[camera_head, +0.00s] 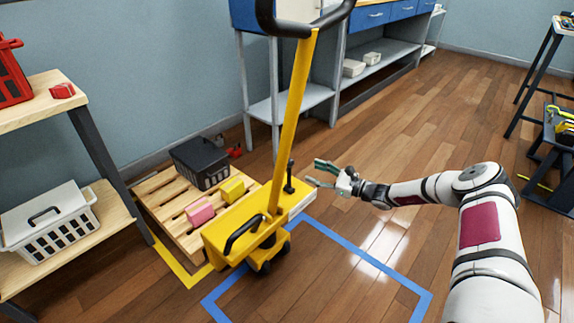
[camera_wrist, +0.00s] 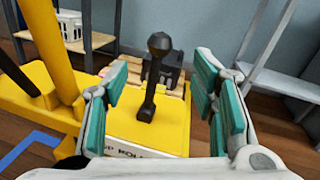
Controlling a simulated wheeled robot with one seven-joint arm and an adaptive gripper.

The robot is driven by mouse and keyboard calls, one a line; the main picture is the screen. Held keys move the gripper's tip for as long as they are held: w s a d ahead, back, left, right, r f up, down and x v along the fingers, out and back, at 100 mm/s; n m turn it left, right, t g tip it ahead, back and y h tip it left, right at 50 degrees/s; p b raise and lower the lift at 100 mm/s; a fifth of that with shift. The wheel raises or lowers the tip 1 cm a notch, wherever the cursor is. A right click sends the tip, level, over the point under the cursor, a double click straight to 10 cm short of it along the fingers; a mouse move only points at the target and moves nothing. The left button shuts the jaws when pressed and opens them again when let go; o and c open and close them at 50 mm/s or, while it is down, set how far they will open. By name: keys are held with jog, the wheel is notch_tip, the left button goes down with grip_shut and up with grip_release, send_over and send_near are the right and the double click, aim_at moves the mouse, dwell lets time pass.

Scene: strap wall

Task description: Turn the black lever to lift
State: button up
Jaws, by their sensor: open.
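The black lever (camera_head: 289,178) stands upright on the yellow pallet jack (camera_head: 232,232), at the right end of its body. In the wrist view the lever (camera_wrist: 153,82) has a round knob on top and rises from the yellow deck (camera_wrist: 170,130). My gripper (camera_head: 318,173) is just right of the lever, apart from it. In the wrist view its green-padded fingers (camera_wrist: 160,88) are spread wide, with the lever showing between them, farther ahead. Nothing is held.
A wooden pallet (camera_head: 158,192) carries a black crate (camera_head: 200,162), a pink block (camera_head: 200,212) and a yellow block (camera_head: 232,189). The jack's tall yellow handle (camera_head: 297,100) rises left of my gripper.

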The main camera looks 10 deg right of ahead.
aim_at(290, 163)
jog(key=b+x, duration=0.3)
jog(key=x, duration=0.8)
grip_shut()
